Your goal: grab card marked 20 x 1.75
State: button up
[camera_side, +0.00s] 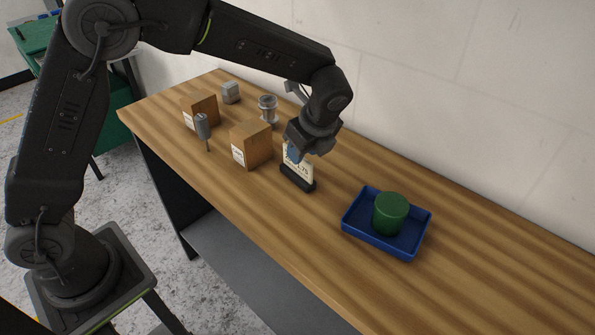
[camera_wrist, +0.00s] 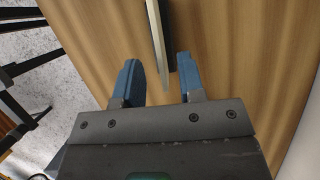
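The card (camera_side: 303,166) is pale with dark print ending in "1.75"; its upper left part is hidden by my gripper. It stands upright in a black holder (camera_side: 297,180) on the wooden bench. My gripper (camera_side: 293,152) is at the card's top in the side view. In the wrist view my gripper (camera_wrist: 157,70) is open, with two blue fingers apart. The card (camera_wrist: 158,40) shows there nearly edge-on, its near end between the fingers with a gap on each side.
A blue tray (camera_side: 377,242) holding a green cylinder (camera_side: 391,212) is right of the card. Left are two cardboard boxes (camera_side: 251,146) (camera_side: 200,108), a grey-handled tool (camera_side: 202,127), a metal cylinder (camera_side: 268,108) and a grey block (camera_side: 231,92). The wall runs behind; the bench's right end is clear.

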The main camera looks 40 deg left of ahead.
aim_at(297, 172)
jog(key=x, duration=0.4)
jog(key=shift+a+f, duration=0.2)
jog(key=shift+f, duration=0.15)
jog(key=shift+c, duration=0.5)
grip_shut()
